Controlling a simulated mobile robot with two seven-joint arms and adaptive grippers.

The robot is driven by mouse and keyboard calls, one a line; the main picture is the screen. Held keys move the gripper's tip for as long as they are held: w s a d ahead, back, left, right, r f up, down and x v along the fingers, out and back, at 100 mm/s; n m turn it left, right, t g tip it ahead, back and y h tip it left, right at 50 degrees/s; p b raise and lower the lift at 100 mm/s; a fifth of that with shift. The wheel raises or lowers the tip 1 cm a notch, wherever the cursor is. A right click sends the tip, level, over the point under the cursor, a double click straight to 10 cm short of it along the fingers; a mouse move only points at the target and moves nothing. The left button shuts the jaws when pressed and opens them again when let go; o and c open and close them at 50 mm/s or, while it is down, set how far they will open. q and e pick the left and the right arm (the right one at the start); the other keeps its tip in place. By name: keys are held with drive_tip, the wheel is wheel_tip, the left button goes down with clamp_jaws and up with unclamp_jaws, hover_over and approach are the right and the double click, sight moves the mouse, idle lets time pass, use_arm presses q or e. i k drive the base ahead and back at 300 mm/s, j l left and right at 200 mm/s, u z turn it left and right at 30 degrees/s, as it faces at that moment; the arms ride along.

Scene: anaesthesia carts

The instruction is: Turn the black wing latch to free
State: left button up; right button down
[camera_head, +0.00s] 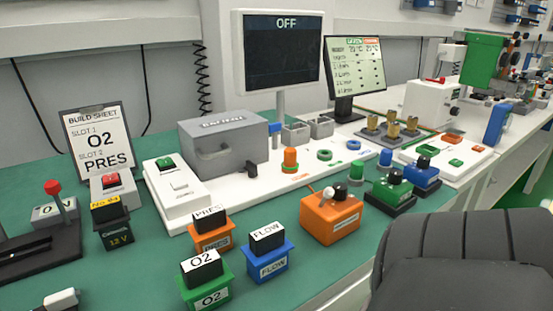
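A small black part (251,170) that looks like the wing latch stands on the white base, at the right front corner of a grey box (222,132). It is too small for me to tell which way its wings point. Neither of my grippers shows in the head view, and nothing is seen touching the latch.
The white base (176,216) also carries an orange knob (290,160). In front stand O2 (205,295), FLOW (270,264) and PRES (211,238) blocks and an orange box (330,222). A monitor (282,55) reads OFF. A large dark ribbed shape covers the lower right.

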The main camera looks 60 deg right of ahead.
sight(251, 168)
drive_tip(key=z, duration=1.6)
drive_tip(key=k+l+z, duration=0.1)
drive_tip(key=k+l, duration=0.1)
